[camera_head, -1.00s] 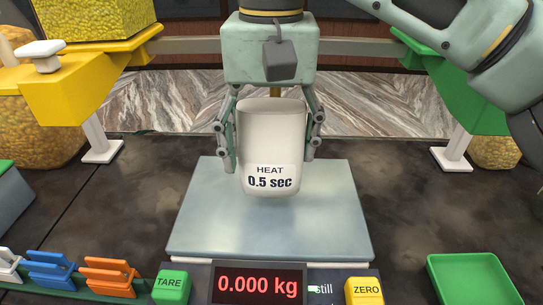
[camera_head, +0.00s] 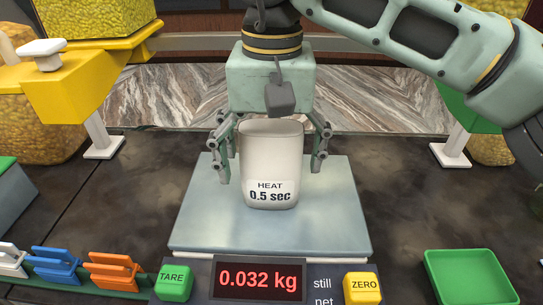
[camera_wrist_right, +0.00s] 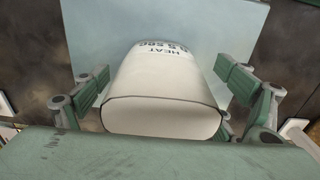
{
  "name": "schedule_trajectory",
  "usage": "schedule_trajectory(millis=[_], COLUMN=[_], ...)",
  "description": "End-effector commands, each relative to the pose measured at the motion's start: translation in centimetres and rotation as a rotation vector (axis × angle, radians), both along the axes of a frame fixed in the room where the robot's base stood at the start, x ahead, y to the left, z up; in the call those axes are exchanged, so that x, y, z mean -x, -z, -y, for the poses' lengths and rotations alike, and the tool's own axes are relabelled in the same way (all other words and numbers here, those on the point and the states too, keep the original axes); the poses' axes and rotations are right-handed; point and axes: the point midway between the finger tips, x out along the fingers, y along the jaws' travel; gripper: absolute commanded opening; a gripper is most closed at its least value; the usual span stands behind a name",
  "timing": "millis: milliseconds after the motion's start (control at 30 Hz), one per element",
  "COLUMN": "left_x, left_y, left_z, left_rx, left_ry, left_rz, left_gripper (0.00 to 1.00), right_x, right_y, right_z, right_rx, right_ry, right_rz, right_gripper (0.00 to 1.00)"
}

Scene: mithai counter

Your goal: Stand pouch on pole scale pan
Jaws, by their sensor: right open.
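The white pouch (camera_head: 271,160), labelled "HEAT 0.5 sec", stands upright on the grey scale pan (camera_head: 205,215), near its middle. The scale display (camera_head: 257,281) reads 0.032 kg, with "still" and "net" beside it. My right gripper (camera_head: 270,168) is above and around the pouch, its fingers spread open on both sides. In the right wrist view the pouch (camera_wrist_right: 162,95) sits between the open fingers, with gaps at both sides. The pouch's back is hidden. My left gripper is not in view.
A green TARE button (camera_head: 174,282) and a yellow ZERO button (camera_head: 362,288) flank the display. Orange (camera_head: 112,270) and blue (camera_head: 55,264) clips stand at the front left. A green tray (camera_head: 472,278) lies at the front right. Yellow (camera_head: 85,85) and green supports stand at the sides.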

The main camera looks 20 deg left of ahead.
Motion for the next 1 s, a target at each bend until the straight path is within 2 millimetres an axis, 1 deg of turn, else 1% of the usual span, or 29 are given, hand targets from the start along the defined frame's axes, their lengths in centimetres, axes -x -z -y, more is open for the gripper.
schedule_trajectory(millis=[167, 233, 333, 467, 567, 633, 733, 800, 900, 1000], left_x=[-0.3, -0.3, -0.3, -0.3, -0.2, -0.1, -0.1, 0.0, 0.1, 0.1], left_y=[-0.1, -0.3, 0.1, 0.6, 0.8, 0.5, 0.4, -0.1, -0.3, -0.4], left_z=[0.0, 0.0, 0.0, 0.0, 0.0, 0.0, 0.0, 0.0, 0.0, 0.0], left_rx=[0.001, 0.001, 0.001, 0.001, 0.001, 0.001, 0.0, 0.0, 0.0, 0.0], left_ry=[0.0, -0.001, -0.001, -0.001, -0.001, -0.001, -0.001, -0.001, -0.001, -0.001], left_rz=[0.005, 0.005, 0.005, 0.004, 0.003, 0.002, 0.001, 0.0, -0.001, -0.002], left_gripper=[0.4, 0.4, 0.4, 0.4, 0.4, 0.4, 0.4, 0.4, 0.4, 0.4], right_x=[0.0, 0.0, -0.1, 0.0, 0.0, -0.1, -0.1, -0.1, -0.1, 0.0], right_y=[-0.1, -0.5, -1.4, -3.9, -6.2, -7.9, -9.8, -11.0, -11.9, -12.3], right_z=[0.0, 0.0, -0.1, -0.1, -0.1, 0.0, 0.0, 0.0, 0.0, 0.0], right_rx=[0.0, 0.0, -0.002, -0.002, -0.002, 0.0, -0.001, 0.001, 0.001, 0.001], right_ry=[0.0, 0.0, 0.003, 0.003, 0.003, 0.003, 0.003, 0.004, 0.002, 0.001], right_rz=[0.0, 0.001, 0.004, 0.004, 0.004, 0.004, 0.004, 0.003, 0.001, 0.001], right_gripper=[0.88, 0.88, 0.88, 0.88, 0.88, 0.88, 0.88, 0.88, 0.88, 0.88])
